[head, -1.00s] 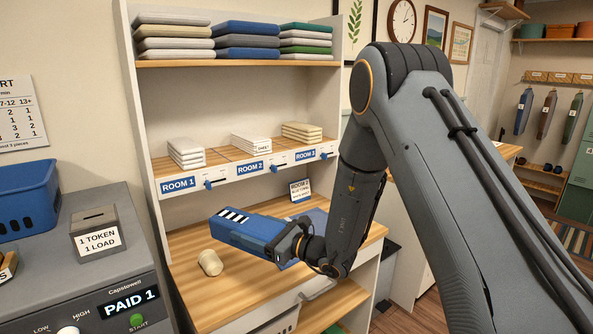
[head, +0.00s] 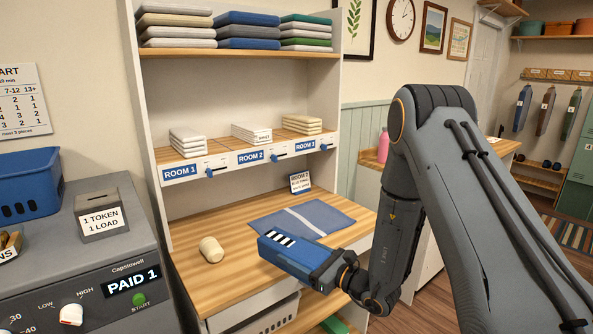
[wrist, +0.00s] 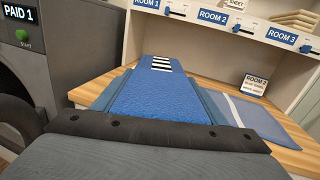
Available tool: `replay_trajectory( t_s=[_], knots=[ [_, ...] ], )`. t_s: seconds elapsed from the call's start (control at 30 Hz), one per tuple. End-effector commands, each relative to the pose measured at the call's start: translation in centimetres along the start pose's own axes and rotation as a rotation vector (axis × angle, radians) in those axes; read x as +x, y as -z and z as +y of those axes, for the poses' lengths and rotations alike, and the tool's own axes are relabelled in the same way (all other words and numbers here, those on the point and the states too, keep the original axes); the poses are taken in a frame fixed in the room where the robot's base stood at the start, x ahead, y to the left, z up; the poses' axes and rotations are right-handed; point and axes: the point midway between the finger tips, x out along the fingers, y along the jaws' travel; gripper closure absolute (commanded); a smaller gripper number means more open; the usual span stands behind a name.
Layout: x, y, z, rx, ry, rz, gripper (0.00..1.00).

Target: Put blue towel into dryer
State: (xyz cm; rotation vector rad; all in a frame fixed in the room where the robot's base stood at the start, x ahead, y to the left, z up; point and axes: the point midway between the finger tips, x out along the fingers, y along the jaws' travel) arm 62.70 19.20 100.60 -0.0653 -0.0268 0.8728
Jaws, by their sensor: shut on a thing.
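A folded blue towel (head: 292,250) with black and white stripes at its far end is held out by my gripper (head: 325,266), above the front right of the wooden counter. In the wrist view the towel (wrist: 155,95) stretches forward from the jaws, which are shut on it. The dryer (head: 60,285) is the grey machine at the left, its display reading PAID 1. In the wrist view its side and part of a dark round opening (wrist: 15,125) show at the left edge; whether a door is open cannot be told.
A flat blue cloth (head: 335,217) with a pale stripe lies on the counter (head: 215,285) beside a ROOM 2 card (head: 299,182). A cream cylinder (head: 211,249) stands near the left. A token box (head: 100,215) and blue basket (head: 28,185) sit on the dryer.

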Motion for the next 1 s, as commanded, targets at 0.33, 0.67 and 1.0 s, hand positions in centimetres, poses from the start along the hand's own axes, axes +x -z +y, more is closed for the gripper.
replay_trajectory(
  t_s=[0.33,0.67,1.0],
  knots=[
    [-12.5,12.6,-5.3,0.008,0.241,0.017,0.67],
    [-18.6,17.1,-6.2,0.005,0.368,0.022,0.67],
    [-18.8,17.1,-6.2,0.003,0.373,0.022,0.67]
  ],
)
